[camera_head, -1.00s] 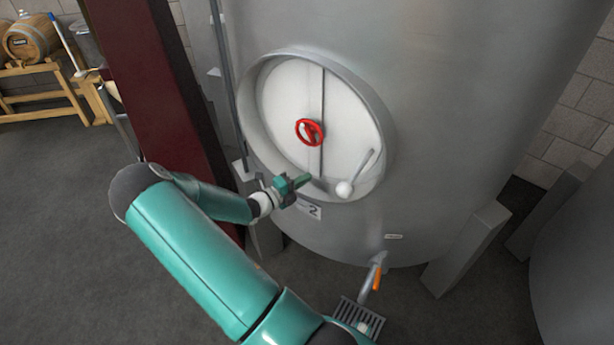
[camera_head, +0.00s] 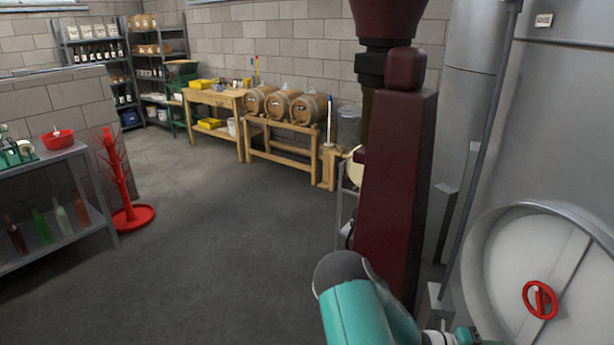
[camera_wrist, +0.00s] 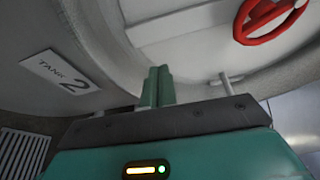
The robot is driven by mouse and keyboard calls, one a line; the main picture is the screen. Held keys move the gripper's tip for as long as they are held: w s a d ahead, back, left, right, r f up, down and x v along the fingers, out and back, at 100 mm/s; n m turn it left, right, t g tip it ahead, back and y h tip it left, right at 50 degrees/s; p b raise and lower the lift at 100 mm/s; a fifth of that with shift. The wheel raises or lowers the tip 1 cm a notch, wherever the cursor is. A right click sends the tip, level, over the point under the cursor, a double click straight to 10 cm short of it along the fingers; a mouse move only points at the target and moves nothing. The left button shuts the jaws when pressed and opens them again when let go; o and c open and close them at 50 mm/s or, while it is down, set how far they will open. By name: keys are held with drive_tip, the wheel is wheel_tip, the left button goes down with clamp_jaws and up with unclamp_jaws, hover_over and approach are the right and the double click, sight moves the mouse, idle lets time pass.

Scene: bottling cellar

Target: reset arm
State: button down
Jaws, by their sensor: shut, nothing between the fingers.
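My teal arm reaches in from the bottom of the head view. My gripper (camera_head: 484,340) is at the lower edge there, partly cut off, below and left of the tank's round door. In the wrist view my gripper (camera_wrist: 157,86) shows its two green fingers together, shut and empty. They point toward the pale door (camera_wrist: 200,50) of the tank. The door carries a red handwheel (camera_wrist: 270,14), which also shows in the head view (camera_head: 540,300). A "TANK 2" label (camera_wrist: 62,72) is left of the fingers.
A dark red column (camera_head: 392,200) stands just left of the tank (camera_head: 560,130). A red bottle tree (camera_head: 122,180) and a grey shelf with bottles (camera_head: 50,205) are at left. Barrels on a wooden stand (camera_head: 281,145) are at the back. The floor (camera_head: 210,255) between is open.

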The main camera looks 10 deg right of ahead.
drive_tip(key=w+a+r+m+t+y, duration=0.1)
drive_tip(key=a+r+m+t+y, duration=0.1)
drive_tip(key=a+r+m+y, duration=0.65)
drive_tip(key=a+r+m+t+y, duration=0.15)
drive_tip(key=a+r+m, duration=0.45)
drive_tip(key=a+m, duration=0.7)
drive_tip(key=s+a+r+m+t+y, duration=0.2)
drive_tip(key=a+r+m, duration=0.1)
drive_tip(key=a+r, duration=0.2)
drive_tip(key=s+a+r+m+t+y, duration=0.2)
drive_tip(key=s+a+r+m+t, duration=0.1)
drive_tip(key=a, duration=0.6)
drive_tip(key=s+a+r+m+t+y, duration=0.2)
drive_tip(key=a+r+m+y, duration=0.1)
drive_tip(key=a+r, duration=0.4)
drive_tip(key=shift+s+a+r+m+t, duration=0.2)
drive_tip(key=shift+a+r+m+t, duration=0.15)
drive_tip(key=shift+a+m, duration=0.3)
drive_tip(key=shift+d, duration=0.25)
